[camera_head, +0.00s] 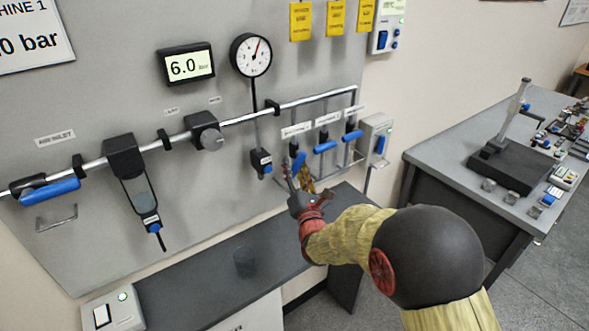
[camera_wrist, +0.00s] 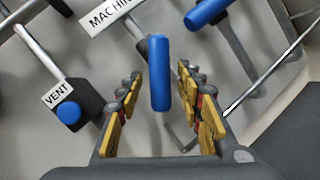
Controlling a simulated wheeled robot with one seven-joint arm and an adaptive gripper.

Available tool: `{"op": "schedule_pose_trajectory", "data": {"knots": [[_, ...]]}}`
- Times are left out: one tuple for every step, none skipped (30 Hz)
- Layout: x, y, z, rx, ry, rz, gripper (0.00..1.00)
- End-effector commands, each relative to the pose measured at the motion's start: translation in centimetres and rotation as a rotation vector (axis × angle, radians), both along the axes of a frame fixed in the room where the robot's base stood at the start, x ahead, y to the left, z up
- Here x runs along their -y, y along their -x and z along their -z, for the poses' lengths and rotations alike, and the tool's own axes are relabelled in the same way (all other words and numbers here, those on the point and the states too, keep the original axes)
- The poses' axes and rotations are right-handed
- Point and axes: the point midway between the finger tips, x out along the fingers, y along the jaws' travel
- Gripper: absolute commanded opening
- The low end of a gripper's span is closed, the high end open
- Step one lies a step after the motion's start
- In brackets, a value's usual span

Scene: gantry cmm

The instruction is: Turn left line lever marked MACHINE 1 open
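The left line lever has a blue handle (camera_head: 299,162) below the leftmost line label (camera_head: 296,130) on the wall panel. In the wrist view, the blue handle (camera_wrist: 159,72) points along my gripper, with a label reading "MACHIN…" (camera_wrist: 108,14) behind it, partly cut off. My gripper (camera_head: 304,186) is at the lever, and part of it is hidden by my wrist. In the wrist view, my gripper's yellow-padded fingers (camera_wrist: 158,84) are open, one on each side of the handle. A gap shows on both sides, so neither finger appears to touch it.
Two more line levers with blue handles, the middle (camera_head: 325,146) and right (camera_head: 353,136), lie crosswise close by. A vent valve (camera_head: 262,162) is just left. A grey switch box (camera_head: 376,138) is right. A dark shelf (camera_head: 210,275) runs below; a workbench (camera_head: 440,150) stands right.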

Motion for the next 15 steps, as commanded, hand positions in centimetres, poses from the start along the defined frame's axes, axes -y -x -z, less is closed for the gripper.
{"op": "schedule_pose_trajectory", "data": {"knots": [[0.0, 0.2, 0.1, -0.001, 0.0, -0.001, 0.37], [0.1, 0.4, 0.1, -0.001, 0.0, -0.001, 0.37], [0.2, 0.8, 0.2, -0.001, 0.0, -0.001, 0.37], [0.2, 1.2, 0.2, -0.001, 0.0, -0.001, 0.37], [0.3, 1.6, 0.3, 0.0, 0.0, 0.0, 0.37], [0.4, 2.2, 0.4, 0.0, 0.0, 0.0, 0.37], [0.6, 2.8, 0.6, -0.002, 0.001, 0.0, 0.37], [0.7, 3.4, 0.7, -0.001, 0.0, 0.0, 0.37], [0.9, 4.2, 0.9, -0.001, 0.0, 0.0, 0.37], [1.0, 4.8, 1.0, -0.001, 0.0, 0.0, 0.37], [1.1, 5.4, 1.1, -0.001, 0.0, 0.0, 0.37], [1.3, 6.2, 1.3, -0.001, 0.0, 0.0, 0.37], [1.4, 6.8, 1.4, -0.001, 0.0, 0.0, 0.37], [1.5, 7.3, 1.5, -0.001, 0.0, 0.0, 0.37], [1.7, 8.1, 1.7, -0.001, 0.0, 0.0, 0.37]]}}
